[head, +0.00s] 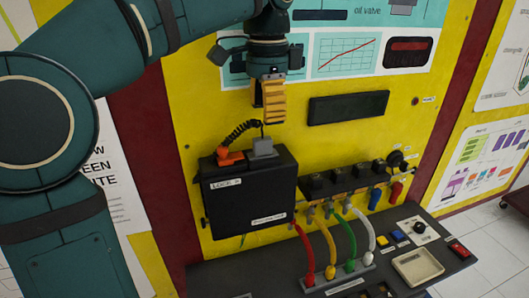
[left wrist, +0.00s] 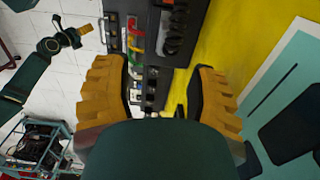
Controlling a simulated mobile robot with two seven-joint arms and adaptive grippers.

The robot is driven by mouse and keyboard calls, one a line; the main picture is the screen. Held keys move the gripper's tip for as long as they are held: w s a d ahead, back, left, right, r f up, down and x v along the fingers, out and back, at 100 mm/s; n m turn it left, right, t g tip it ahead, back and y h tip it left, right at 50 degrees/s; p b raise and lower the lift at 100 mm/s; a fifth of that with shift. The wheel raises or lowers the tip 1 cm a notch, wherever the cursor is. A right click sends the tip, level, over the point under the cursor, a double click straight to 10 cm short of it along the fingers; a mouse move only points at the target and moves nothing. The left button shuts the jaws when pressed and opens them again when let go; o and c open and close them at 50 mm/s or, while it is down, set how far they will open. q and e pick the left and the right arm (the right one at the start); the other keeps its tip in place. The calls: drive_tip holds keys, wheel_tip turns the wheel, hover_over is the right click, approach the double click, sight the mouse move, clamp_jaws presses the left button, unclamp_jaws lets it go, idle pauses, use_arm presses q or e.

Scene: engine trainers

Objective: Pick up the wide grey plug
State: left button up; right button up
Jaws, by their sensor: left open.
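The wide grey plug (head: 263,147) sits on top of the black box (head: 250,195) in the head view, beside an orange plug (head: 231,157) with a coiled black cord. My left gripper (head: 271,118) points down just above the grey plug, apart from it. Its orange fingers (left wrist: 163,92) are spread and empty in the left wrist view. I cannot make out the grey plug in that view. Another arm with a small orange-fingered gripper (left wrist: 85,28), my right one, shows at the upper left of the left wrist view; its jaws are too small to judge.
A yellow panel (head: 190,115) with a dark handle bar (head: 348,107) stands behind the box. To the right are a row of black valves (head: 345,180), coloured hoses (head: 328,248) and a dark bench (head: 225,280) with switches and a beige tray (head: 417,266).

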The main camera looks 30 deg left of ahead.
sight(266, 138)
use_arm(q)
wheel_tip(266, 138, down, 4)
drive_tip(key=shift+b, duration=0.4)
drive_tip(key=f, duration=0.1)
drive_tip(key=f+b, duration=0.1)
drive_tip(key=f, duration=0.3)
drive_tip(key=shift+w+a, duration=0.3)
clamp_jaws()
